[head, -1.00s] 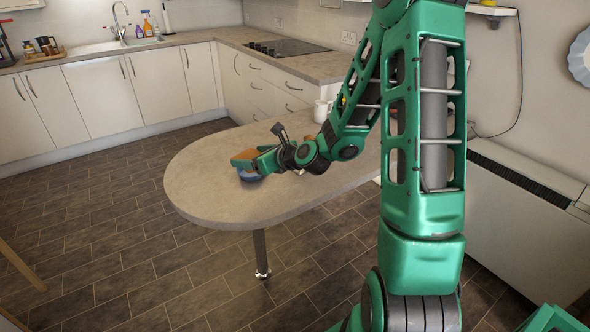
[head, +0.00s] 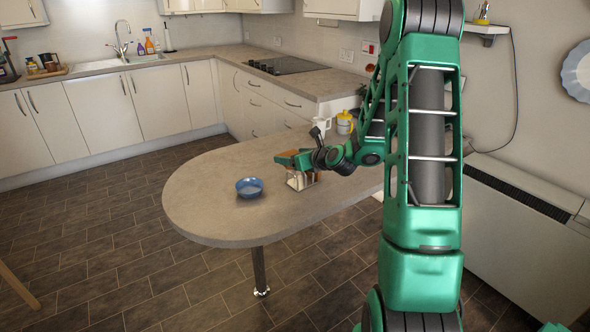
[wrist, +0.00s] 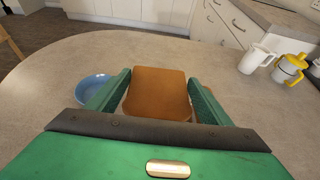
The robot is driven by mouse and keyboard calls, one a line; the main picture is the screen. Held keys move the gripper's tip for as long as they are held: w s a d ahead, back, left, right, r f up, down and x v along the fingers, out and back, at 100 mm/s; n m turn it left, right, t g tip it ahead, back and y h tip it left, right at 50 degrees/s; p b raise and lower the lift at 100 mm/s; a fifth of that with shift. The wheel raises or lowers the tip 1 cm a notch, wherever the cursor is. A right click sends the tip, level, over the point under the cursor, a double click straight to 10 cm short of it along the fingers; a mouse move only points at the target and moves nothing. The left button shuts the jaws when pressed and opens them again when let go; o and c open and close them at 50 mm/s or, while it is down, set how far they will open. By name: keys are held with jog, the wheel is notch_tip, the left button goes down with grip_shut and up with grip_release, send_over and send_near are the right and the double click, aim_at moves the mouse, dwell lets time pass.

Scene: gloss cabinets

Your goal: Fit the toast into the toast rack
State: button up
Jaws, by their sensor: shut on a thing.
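My gripper (head: 292,158) is shut on a brown slice of toast (wrist: 158,92), which sits between the two green fingers in the wrist view. In the head view the toast and gripper are over the peninsula counter, right above the toast rack (head: 301,182). The rack is small, with pale and brown upright shapes in it. Its slots are too small to make out, and the gripper covers its top. In the wrist view the toast and gripper hide nearly all of the rack. I cannot tell whether the toast's lower edge touches the rack or is inside a slot.
A blue bowl (head: 249,187) stands on the counter (head: 210,195) left of the rack. The rounded left end of the counter is clear.

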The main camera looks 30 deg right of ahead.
jog(key=shift+w+d+f, duration=0.15)
jog(key=shift+d+f, duration=0.2)
jog(key=shift+d, duration=0.15)
jog(key=shift+w+d+f, duration=0.15)
jog(key=shift+d+f, duration=0.2)
jog(key=shift+d, duration=0.15)
jog(key=shift+f, duration=1.95)
jog(key=o, duration=1)
jog(key=s+a+r+n+g, duration=0.2)
jog(key=s+r+n+g, duration=0.2)
jog(key=s+n, duration=0.5)
jog(key=s+a+r+n+g, duration=0.3)
jog(key=s+n, duration=0.7)
jog(key=s, duration=1.2)
jog(key=s+a+r+n+g, duration=0.3)
jog(key=s+r+n+g, duration=0.2)
jog(key=s+n, duration=0.5)
jog(key=shift+s+a+g+h, duration=0.15)
jog(key=shift+s+g, duration=0.3)
jog(key=shift+s, duration=0.9)
jog(key=shift+s+a+g+h, duration=0.15)
jog(key=shift+s+g, duration=0.3)
jog(key=shift+s, duration=0.9)
